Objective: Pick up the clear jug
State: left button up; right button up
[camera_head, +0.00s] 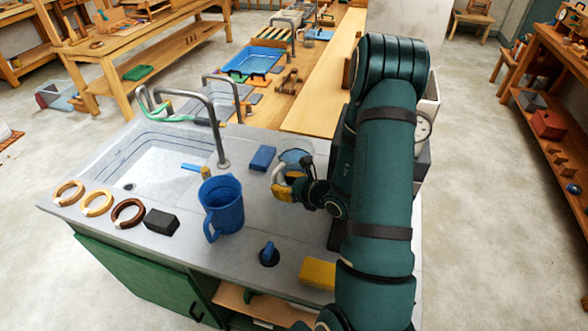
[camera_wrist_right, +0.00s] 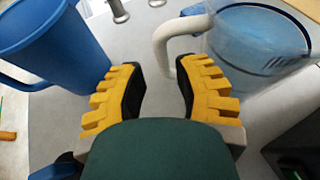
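The clear jug (camera_head: 297,157) stands on the grey sink counter, partly hidden behind my right gripper (camera_head: 290,184) in the head view. It is see-through with a bluish tint and has a pale handle. In the right wrist view the clear jug (camera_wrist_right: 262,42) is at the upper right, its whitish handle (camera_wrist_right: 172,42) pointing left. My right gripper's yellow-and-black fingers (camera_wrist_right: 160,92) are apart with nothing between them. The handle lies just beyond the right finger; I cannot tell whether they touch. My left gripper is not in view.
A blue jug (camera_head: 222,204) stands left of my right gripper. A blue block (camera_head: 263,158), black block (camera_head: 161,222), yellow block (camera_head: 318,273) and dark blue knobbed object (camera_head: 269,254) lie on the counter. Several rings (camera_head: 97,203) and the sink (camera_head: 150,170) with tall taps are left.

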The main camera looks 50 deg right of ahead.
aim_at(274, 181)
jog(key=x, duration=0.4)
jog(key=shift+w, duration=0.25)
jog(key=shift+d, duration=0.1)
grip_shut()
jog(key=shift+r, duration=0.1)
